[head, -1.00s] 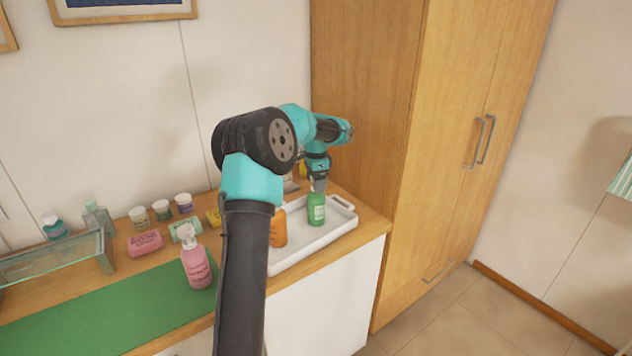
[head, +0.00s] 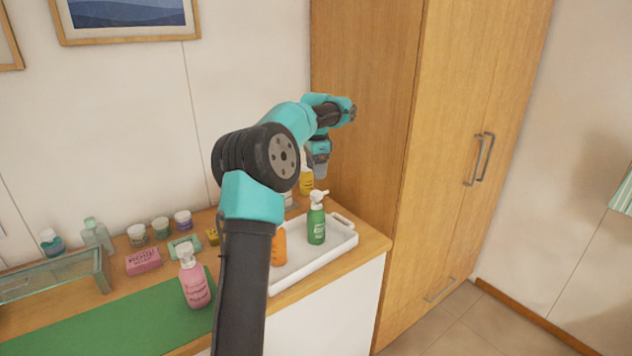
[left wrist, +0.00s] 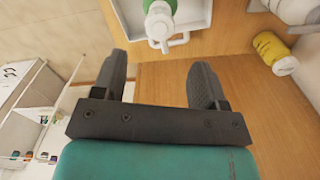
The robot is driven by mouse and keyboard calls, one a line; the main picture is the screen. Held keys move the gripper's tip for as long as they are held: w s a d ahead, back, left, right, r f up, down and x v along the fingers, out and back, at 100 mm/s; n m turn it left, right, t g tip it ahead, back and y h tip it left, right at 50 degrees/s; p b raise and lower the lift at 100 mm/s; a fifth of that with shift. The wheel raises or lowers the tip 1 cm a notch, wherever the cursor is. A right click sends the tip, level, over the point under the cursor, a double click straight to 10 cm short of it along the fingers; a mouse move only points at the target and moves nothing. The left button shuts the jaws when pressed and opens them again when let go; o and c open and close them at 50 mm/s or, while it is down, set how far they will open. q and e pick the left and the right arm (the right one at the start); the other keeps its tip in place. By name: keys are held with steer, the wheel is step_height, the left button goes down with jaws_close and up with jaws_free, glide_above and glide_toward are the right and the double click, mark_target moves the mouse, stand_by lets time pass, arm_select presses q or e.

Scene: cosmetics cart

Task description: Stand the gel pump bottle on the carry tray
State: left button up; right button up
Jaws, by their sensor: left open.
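The green pump bottle with a white pump head (head: 317,222) stands upright on the white carry tray (head: 341,243). In the left wrist view its white pump head (left wrist: 158,22) shows beyond my fingers, with the tray wall (left wrist: 125,22) beside it. My left gripper (head: 319,173) is above the bottle and apart from it. Its fingers (left wrist: 160,72) are spread with nothing between them. A pink pump bottle (head: 195,285) stands on the green mat. My right gripper is in neither view.
An orange bottle (head: 279,247) is at the tray's left, partly hidden by my arm. A yellow bottle (head: 306,182) stands behind the tray. Several jars, a pink box (head: 143,261) and a glass shelf (head: 50,275) are left. A tall wooden cabinet (head: 365,120) borders the right.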

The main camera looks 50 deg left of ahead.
arm_select(q)
steer(key=shift+r, duration=0.55)
